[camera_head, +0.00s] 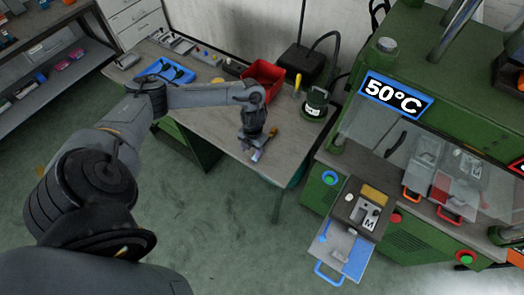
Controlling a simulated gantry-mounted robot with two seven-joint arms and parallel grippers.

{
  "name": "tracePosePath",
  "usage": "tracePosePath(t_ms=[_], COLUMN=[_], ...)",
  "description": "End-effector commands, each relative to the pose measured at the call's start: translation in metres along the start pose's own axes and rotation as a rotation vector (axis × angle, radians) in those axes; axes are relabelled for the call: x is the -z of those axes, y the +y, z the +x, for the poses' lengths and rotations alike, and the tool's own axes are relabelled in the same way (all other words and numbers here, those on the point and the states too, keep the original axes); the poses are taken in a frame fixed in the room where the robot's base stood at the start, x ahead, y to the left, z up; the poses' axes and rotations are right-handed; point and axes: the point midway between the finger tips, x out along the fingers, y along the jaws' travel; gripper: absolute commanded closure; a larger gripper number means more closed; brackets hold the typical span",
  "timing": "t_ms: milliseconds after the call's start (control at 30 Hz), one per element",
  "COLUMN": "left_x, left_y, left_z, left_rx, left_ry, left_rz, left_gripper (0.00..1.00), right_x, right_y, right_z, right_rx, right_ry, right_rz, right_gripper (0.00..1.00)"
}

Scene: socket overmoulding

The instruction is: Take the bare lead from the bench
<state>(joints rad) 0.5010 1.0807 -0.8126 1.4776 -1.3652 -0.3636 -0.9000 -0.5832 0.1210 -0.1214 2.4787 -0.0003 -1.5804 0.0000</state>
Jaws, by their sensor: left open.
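The bench (222,120) has a worn grey top. On its far left part lies a blue tray (150,70) with dark, thin lead-like pieces (176,71) in it; they are too small to tell which is the bare lead. My left gripper (252,149) is open and points down over the bench's front right part, well right of the tray. A small orange-and-blue item (264,147) shows right beside its fingers; I cannot tell whether they touch. My left forearm passes close in front of the tray. My right gripper is not in view.
A red bin (264,76) and a dark green pot (314,104) stand at the bench's back right. Several small parts line the back edge. A green press (440,75) with a "50°C" display (396,98) and a pulled-out blue-handled tray (340,254) stands right.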

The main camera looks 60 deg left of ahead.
Motion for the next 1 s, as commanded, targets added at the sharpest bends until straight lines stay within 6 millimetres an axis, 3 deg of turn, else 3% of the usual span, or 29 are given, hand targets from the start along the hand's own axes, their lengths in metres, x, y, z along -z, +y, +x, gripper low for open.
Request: tracePosePath(t_ms=[100,200,500,767,1000], left_x=[-0.028,-0.037,-0.042,-0.044,-0.046], left_y=[0.002,-0.003,-0.006,-0.005,-0.001], left_z=[-0.021,-0.023,0.014,0.028,0.057], left_rx=[0.008,0.018,0.023,0.023,0.022], left_ry=[-0.064,-0.082,-0.087,-0.088,-0.086], left_rz=[-0.013,-0.013,-0.013,-0.012,-0.014], left_gripper=[0.43,0.43,0.43,0.43,0.43], right_x=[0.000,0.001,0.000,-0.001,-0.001], right_y=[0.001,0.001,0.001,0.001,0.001], right_z=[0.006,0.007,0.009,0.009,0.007], right_rx=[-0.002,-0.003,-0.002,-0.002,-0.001], right_ry=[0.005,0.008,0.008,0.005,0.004], right_rz=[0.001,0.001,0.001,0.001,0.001], right_gripper=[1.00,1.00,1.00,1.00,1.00])
